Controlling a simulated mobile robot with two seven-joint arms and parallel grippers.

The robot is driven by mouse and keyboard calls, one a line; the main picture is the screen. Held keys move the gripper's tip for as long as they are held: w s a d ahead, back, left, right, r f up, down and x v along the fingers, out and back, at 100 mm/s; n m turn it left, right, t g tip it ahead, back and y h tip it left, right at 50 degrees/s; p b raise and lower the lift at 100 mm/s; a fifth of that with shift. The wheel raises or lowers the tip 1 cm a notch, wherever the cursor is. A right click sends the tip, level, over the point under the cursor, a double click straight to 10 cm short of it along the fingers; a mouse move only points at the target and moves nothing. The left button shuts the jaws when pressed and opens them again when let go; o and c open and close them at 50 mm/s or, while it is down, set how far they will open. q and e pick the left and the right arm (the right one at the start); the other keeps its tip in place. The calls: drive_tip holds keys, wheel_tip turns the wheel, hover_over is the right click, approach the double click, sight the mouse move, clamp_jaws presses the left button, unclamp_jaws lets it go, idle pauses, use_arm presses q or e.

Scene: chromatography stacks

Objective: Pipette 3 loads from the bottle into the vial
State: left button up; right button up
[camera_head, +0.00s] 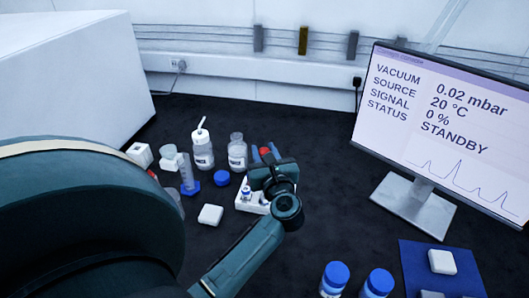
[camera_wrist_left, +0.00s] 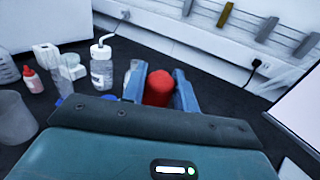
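A pipette's red bulb (camera_head: 265,151) shows between the fingers of my left gripper (camera_head: 266,154), above the white rack (camera_head: 243,206). In the left wrist view the red bulb (camera_wrist_left: 158,88) sits between the two blue-grey fingers, which close against its sides. The pipette's lower part is hidden behind the gripper. A small vial (camera_head: 246,193) stands in the rack, partly beside my wrist. An uncapped clear bottle (camera_head: 237,153) with a label stands just behind and left of the gripper. My right gripper is not in view.
A white-topped wash bottle (camera_head: 203,152) stands left of the clear bottle. A blue cap (camera_head: 221,178) and a white block (camera_head: 210,215) lie nearby. Two blue-capped bottles (camera_head: 335,278) (camera_head: 377,284) stand in front. A monitor (camera_head: 440,120) stands right. The dark table between is free.

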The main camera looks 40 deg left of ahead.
use_arm(q)
drive_tip(key=shift+r+p, duration=1.6)
drive_tip(key=shift+r, duration=0.45)
